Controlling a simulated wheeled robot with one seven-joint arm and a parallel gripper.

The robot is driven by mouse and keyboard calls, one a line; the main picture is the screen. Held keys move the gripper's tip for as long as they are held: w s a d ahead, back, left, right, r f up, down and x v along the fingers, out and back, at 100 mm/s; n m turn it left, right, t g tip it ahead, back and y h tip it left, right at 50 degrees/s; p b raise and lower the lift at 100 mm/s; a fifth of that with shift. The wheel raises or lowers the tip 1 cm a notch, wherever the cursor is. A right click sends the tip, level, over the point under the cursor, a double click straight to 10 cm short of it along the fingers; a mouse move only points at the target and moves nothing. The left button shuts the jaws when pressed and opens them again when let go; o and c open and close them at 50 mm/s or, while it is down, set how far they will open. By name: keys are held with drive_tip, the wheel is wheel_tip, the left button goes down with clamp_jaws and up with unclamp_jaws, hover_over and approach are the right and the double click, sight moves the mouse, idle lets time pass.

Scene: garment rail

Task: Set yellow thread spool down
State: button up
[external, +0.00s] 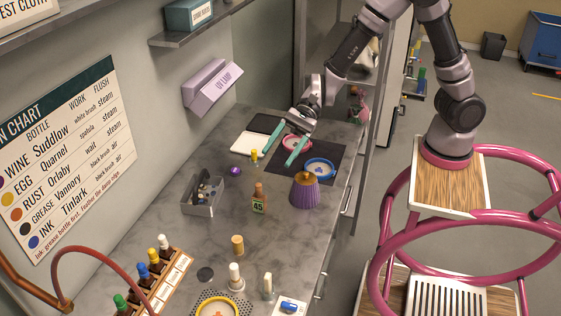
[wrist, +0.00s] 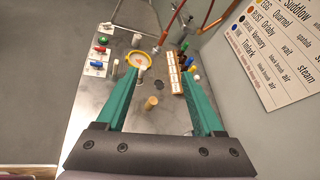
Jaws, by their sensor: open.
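A small tan-yellow cylinder (external: 237,244), which looks like the yellow thread spool, stands upright on the grey counter (external: 215,262). It also shows in the wrist view (wrist: 151,102), below and beyond my fingers, with nothing touching it. My gripper (external: 276,158) is above the far part of the counter, well apart from the spool. Its two teal fingers are spread wide with nothing between them, as the wrist view (wrist: 157,68) also shows.
A purple cone (external: 304,192), a bottle marked 45 (external: 259,202) and a grey bin (external: 203,208) stand on the counter. A wooden rack (external: 172,275) of bottles and a yellow-rimmed dish (external: 238,302) are nearer. Bare counter surrounds the spool.

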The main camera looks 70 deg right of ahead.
drive_tip(key=s+d+r+n+g+h, duration=0.1)
drive_tip(key=s+d+r+n+h, duration=0.2)
drive_tip(key=s+d+r+n, duration=0.65)
drive_tip(key=s+d+r+n+t+h, duration=0.2)
drive_tip(key=s+d, duration=0.4)
drive_tip(key=d, duration=0.6)
drive_tip(key=s+d+r+n+t+h, duration=0.1)
drive_tip(key=s+d+r+h, duration=0.3)
drive_tip(key=d, duration=0.8)
drive_tip(key=shift+s+d+r+n+t+h, duration=0.15)
drive_tip(key=shift+s+d+n+t+h, duration=0.25)
drive_tip(key=shift+s+t+h, duration=0.55)
